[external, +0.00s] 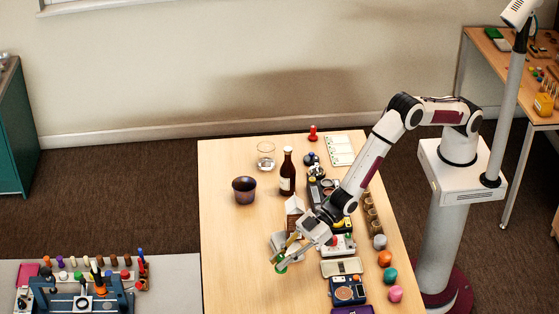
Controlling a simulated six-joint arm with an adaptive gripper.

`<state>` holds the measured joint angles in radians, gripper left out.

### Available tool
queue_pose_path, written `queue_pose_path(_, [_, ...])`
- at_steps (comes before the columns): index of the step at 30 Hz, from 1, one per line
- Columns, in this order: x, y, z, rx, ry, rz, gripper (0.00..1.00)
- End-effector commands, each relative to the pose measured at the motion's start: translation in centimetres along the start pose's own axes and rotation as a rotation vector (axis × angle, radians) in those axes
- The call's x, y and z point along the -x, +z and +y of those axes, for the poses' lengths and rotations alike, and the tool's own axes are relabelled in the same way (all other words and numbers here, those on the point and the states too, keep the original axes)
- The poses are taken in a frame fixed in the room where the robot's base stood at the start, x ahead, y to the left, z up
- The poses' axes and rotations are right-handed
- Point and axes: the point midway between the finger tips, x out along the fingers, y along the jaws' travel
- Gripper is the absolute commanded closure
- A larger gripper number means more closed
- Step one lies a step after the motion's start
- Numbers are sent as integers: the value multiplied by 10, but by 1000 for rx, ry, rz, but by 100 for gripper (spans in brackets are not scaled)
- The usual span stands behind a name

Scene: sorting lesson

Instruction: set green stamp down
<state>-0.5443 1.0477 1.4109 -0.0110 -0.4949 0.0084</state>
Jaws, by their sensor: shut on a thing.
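My gripper (279,254) is over the front middle of the wooden table (235,255), its fingers pointing down and to the left. It is shut on the green stamp (281,268), of which only a small green part shows at the fingertips. The fingers hide the rest of the stamp. I cannot tell whether its underside touches the table or hangs just above it. A red stamp-like piece (313,133) stands at the table's far edge.
A carton (294,209) stands close behind my gripper. A brown bottle (287,173), a dark cup (244,190) and a clear glass (266,156) stand farther back. Cases and several coloured lumps, one orange (384,258), line the right side. The table's left front is bare.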

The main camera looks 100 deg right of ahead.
Motion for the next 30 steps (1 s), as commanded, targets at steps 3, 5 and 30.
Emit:
queue_pose_path(3, [0, 0, 0, 0, 0, 1, 100])
queue_pose_path(5, [0, 0, 0, 0, 0, 1, 100])
queue_pose_path(30, [-23, 56, 0, 0, 1, 0, 100])
